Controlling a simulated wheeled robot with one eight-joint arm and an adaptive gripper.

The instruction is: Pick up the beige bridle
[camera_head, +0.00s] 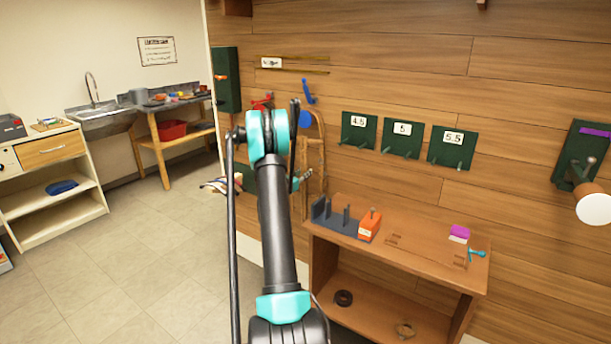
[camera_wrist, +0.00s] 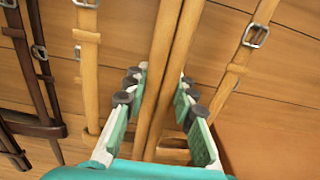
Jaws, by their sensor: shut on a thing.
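The beige bridle (camera_head: 320,150) hangs against the wooden wall, just right of my raised arm in the head view. In the wrist view, its tan straps (camera_wrist: 172,50) run between the two fingers of my gripper (camera_wrist: 160,100). More tan straps with metal buckles hang left (camera_wrist: 88,60) and right (camera_wrist: 240,60) of the fingers. In the head view my gripper (camera_head: 297,182) is mostly hidden behind my arm.
Dark brown straps (camera_wrist: 32,128) hang at the left in the wrist view. A wooden bench (camera_head: 410,255) with an orange block (camera_head: 370,226) and a grey stand (camera_head: 335,222) is below right. Green numbered plates (camera_head: 402,138) are on the wall. Floor at left is clear.

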